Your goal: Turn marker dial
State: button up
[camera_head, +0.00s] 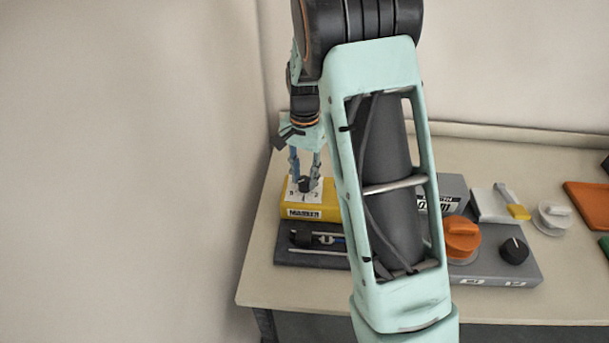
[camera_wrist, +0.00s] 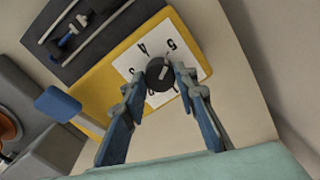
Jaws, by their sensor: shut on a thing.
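The marker dial is a black round knob (camera_head: 304,184) on a white numbered plate on top of a yellow box (camera_head: 289,209) labelled as the marker. In the wrist view the knob (camera_wrist: 160,74) sits between my fingertips, with a pale pointer mark on it. The white plate (camera_wrist: 191,45) shows the digits 4 and 5; other digits are partly hidden by my fingers. My gripper (camera_head: 305,181) points down from above and is shut on the knob. In the wrist view my gripper (camera_wrist: 159,80) has one finger on each side of the knob.
A grey block with an orange knob (camera_head: 462,238) and a black knob (camera_head: 514,250) stands to the right. My arm hides the table's middle. The wall is close on the left.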

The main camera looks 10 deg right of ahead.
aim_at(305, 179)
jog(key=o, duration=1.2)
jog(key=shift+c, duration=0.2)
notch_tip(305, 179, up, 12)
jog(key=shift+d+r, duration=0.1)
